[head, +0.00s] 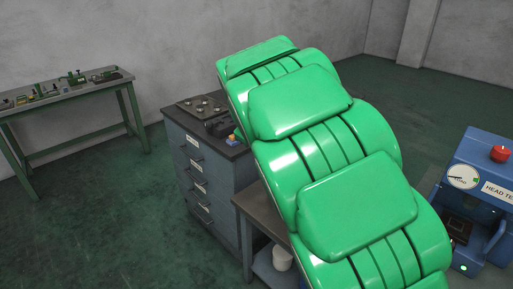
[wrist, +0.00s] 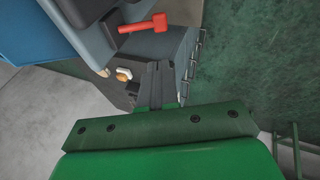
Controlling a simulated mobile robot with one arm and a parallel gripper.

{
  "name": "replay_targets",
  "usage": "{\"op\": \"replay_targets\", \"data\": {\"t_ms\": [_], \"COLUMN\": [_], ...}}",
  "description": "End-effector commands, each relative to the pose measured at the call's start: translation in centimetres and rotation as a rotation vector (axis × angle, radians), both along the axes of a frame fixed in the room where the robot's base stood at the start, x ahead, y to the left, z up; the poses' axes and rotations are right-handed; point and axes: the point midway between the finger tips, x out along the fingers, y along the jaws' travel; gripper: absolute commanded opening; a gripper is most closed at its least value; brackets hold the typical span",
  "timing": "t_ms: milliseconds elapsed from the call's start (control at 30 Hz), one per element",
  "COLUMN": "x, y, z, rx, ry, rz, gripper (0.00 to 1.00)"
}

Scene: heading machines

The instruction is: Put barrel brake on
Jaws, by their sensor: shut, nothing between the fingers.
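A red T-shaped handle (wrist: 143,24) shows near the top of the wrist view, beside a dark rounded body (wrist: 85,10). I cannot tell for certain that it is the barrel brake, nor which position it is in. My gripper (wrist: 157,65) is shut and empty, with its dark fingers together below the red handle in the picture and apart from it. In the head view my green arm fills the middle and hides whatever is behind it; the gripper and the red handle do not show there.
A grey drawer cabinet (head: 206,172) with a tray of small parts (head: 205,107) stands left of my arm. A green bench (head: 60,92) with tools stands at the far left. A blue machine (head: 483,165) with a gauge and red button stands right. The left floor is clear.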

Motion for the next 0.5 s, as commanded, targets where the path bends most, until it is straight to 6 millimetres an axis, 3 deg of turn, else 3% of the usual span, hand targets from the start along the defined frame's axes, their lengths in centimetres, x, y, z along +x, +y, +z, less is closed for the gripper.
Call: {"op": "replay_targets", "data": {"t_ms": [300,500], "x": [-3.2,-4.4], "y": [1.3,1.7], "z": [3.7,5.0], "rx": [0.002,0.0], "ry": [-0.005,0.0], "rz": [0.001,0.0], "gripper": [0.0,0.0]}}
